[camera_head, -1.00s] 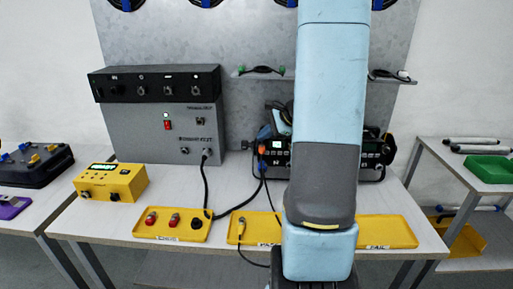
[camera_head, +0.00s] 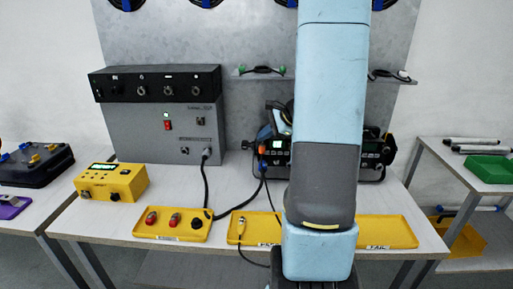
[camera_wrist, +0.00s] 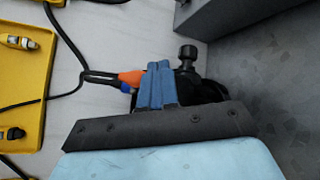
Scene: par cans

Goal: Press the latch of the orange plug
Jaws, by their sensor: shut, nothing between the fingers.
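The orange plug (camera_wrist: 131,77) shows in the wrist view just left of my fingers, with a small blue part (camera_wrist: 126,88) on its lower side. A black cable leads away to its left. In the head view the orange plug (camera_head: 262,149) is at the left of the dark lamp unit (camera_head: 370,158), beside my arm. My gripper (camera_wrist: 158,66) has blue fingers that are shut together and empty, close beside the plug. Whether they touch it I cannot tell. The plug's right end is hidden behind the fingers.
Yellow trays (camera_head: 385,232) line the table's front edge. A grey control box (camera_head: 150,124) stands at the back left, with a yellow tester (camera_head: 112,182) before it. Black cables cross the table between box and lamp. A grey panel (camera_head: 255,40) rises behind.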

